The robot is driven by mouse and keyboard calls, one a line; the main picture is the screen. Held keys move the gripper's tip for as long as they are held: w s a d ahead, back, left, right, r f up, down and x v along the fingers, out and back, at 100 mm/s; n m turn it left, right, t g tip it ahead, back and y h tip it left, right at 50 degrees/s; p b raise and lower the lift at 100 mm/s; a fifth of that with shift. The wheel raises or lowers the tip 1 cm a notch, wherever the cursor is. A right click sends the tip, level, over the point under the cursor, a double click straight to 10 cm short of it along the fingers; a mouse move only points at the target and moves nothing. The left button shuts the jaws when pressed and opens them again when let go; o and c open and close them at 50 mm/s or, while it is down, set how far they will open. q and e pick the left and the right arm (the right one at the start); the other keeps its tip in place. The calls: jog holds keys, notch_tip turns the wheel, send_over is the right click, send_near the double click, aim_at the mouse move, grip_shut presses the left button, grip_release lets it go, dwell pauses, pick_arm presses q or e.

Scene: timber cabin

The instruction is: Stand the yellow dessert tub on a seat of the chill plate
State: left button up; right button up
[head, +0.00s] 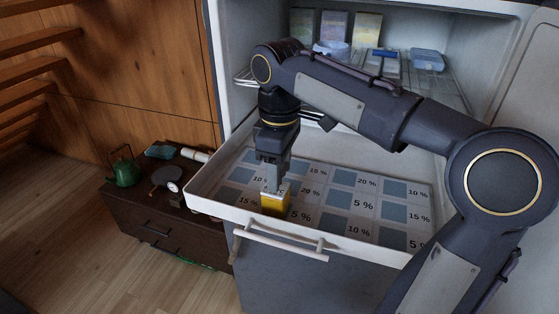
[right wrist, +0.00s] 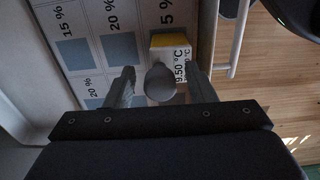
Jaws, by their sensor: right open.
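The yellow dessert tub (head: 275,204) stands on the chill plate (head: 342,199) near its front left edge, in the pulled-out drawer. It has a whitish upper part, and in the right wrist view the tub (right wrist: 172,41) shows a yellow side and a white label reading in °C. My right gripper (head: 271,182) is right over the tub, pointing down. In the right wrist view the right gripper (right wrist: 160,75) is open, with a grey rounded knob-like part between its fingers. I cannot tell whether the fingers touch it. My left gripper is out of view.
The plate has blue-grey squares and percent labels. The white drawer rim (head: 225,213) and front handle (head: 280,241) border it. Packets and blue containers (head: 427,60) sit on the shelf behind. A low dark cabinet (head: 165,215) at left holds a green kettle (head: 124,170).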

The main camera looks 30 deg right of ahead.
pick_arm(q)
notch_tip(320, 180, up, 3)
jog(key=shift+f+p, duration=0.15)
jog(key=shift+p, duration=1.1)
pick_arm(e)
notch_tip(320, 180, up, 12)
